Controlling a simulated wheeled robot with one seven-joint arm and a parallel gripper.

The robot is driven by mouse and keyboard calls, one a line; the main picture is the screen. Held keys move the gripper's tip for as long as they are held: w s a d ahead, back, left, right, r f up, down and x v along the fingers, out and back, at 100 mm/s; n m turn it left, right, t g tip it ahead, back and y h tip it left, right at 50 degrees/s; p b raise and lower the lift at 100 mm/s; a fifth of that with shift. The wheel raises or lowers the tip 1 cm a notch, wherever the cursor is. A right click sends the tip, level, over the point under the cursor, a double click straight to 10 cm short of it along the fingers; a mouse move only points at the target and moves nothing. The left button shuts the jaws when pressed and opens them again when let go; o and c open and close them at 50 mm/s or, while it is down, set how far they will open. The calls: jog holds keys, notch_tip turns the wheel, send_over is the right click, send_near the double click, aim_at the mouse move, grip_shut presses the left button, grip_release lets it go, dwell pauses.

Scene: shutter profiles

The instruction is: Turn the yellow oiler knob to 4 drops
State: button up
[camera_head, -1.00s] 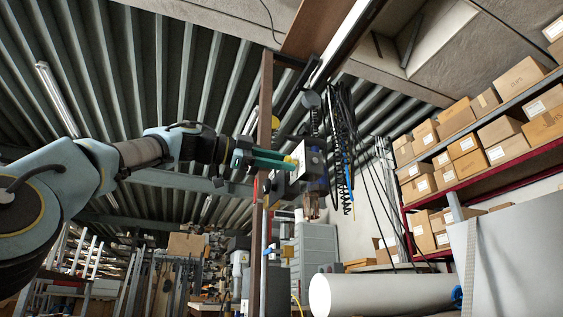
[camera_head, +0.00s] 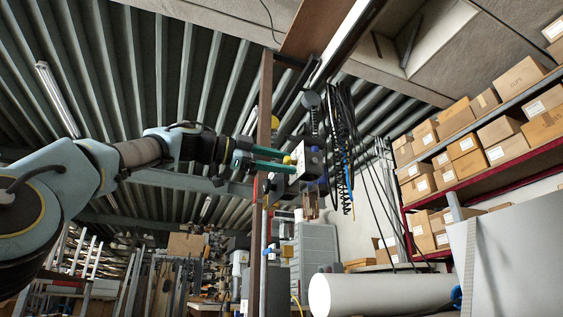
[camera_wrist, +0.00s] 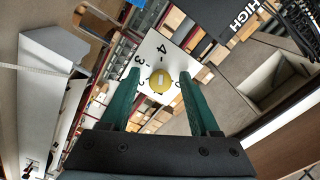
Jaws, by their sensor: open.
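The yellow oiler knob (camera_wrist: 161,82) sits on a white dial plate (camera_wrist: 152,62) in the wrist view. The plate shows a 4 above the knob and a 3 to the upper left; other marks are partly hidden. I cannot tell which number the knob points to. My gripper (camera_wrist: 159,73) is open, with one green finger on each side of the knob and gaps visible.
A brown upright post (camera_head: 265,100) stands near my gripper. Black coiled cables (camera_head: 341,130) hang right of the grey box. A dark panel reading HIGH (camera_wrist: 220,18) lies at the top of the wrist view. Shelves with cartons (camera_head: 465,147) stand further right.

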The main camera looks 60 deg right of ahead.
jog(key=b+v, duration=0.3)
jog(key=v, duration=0.7)
jog(key=shift+w+a, duration=0.2)
jog(key=shift+a, duration=0.15)
